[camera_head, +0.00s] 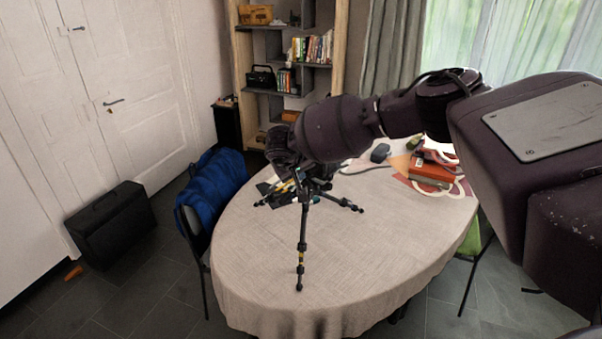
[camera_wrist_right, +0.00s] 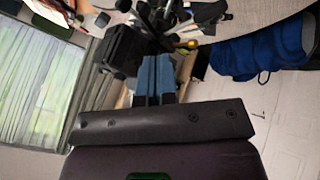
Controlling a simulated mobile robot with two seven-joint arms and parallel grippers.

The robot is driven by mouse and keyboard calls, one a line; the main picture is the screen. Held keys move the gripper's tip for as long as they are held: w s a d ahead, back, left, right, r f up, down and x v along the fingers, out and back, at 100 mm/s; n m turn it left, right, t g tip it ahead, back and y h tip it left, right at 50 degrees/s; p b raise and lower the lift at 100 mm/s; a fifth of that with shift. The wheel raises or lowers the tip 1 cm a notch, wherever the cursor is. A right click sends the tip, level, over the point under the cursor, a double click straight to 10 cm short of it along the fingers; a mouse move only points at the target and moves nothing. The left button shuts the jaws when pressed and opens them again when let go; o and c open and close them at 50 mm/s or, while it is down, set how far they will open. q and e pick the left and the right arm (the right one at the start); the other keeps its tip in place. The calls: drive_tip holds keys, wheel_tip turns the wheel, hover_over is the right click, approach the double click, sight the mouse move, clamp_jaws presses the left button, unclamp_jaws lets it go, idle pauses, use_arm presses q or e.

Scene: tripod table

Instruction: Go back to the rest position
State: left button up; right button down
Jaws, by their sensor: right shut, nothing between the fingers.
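My right arm reaches in from the right over the table. My right gripper (camera_head: 298,176) is mostly hidden behind its own wrist in the head view, close to the top of the small black tripod (camera_head: 302,232). In the right wrist view its blue fingers (camera_wrist_right: 156,66) are shut together with nothing between them. The tripod stands upright on the oval table (camera_head: 240,270), legs spread. Dark parts of it seem to show at the top of the wrist view. Whether gripper and tripod touch, I cannot tell. My left gripper is not in view.
A red box (camera_head: 430,170) and a dark computer mouse (camera_head: 380,152) lie at the table's far right. A blue jacket (camera_head: 214,182) hangs on a chair at left. A black case (camera_head: 110,222) stands on the floor. The table's front is clear.

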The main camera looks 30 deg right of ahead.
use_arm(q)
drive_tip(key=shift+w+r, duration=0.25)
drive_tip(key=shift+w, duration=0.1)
